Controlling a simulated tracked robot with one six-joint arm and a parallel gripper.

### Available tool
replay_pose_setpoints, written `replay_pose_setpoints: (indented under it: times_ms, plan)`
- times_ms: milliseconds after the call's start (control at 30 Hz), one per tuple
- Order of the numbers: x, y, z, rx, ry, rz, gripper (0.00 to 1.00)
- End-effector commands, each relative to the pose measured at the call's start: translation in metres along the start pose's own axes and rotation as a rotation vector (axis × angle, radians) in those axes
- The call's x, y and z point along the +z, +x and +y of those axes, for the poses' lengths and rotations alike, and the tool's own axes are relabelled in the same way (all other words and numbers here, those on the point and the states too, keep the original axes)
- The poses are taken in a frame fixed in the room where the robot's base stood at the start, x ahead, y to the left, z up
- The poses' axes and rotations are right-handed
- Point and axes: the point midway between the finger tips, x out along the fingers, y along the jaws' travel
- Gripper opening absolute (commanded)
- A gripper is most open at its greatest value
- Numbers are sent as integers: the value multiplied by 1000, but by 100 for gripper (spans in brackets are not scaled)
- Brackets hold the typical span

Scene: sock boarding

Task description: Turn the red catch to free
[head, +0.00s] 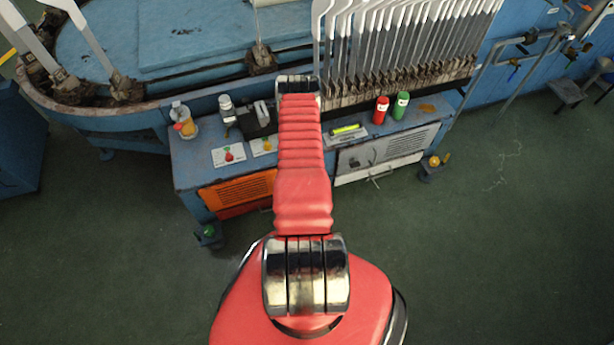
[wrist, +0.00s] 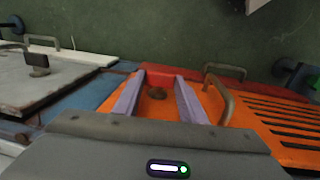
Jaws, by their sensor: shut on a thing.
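The orange panel (wrist: 245,110) has a red part (wrist: 158,76) at its far edge in the wrist view, which I take to be the red catch. It is partly hidden, and its turn position cannot be read. My gripper (wrist: 159,77) has its two pale purple fingers on either side of this part, shut on it. In the head view the orange panel (head: 238,190) is on the bench front, left of my red arm. My arm hides the gripper there.
A handle (wrist: 222,98) stands beside the right finger. A grey panel (head: 385,155) with a handle is on the bench to the right. A red can (head: 381,110) and a green can (head: 402,106) stand on the bench top. The green floor (head: 490,240) at right is mostly clear.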

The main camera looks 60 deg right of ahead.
Motion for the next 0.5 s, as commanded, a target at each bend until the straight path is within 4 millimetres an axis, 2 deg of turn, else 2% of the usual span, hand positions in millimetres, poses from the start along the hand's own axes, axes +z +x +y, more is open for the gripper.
replay_pose_setpoints:
  times_ms: [500]
  plan:
    - [-1, 0, 0, 31, -1, 7, 15]
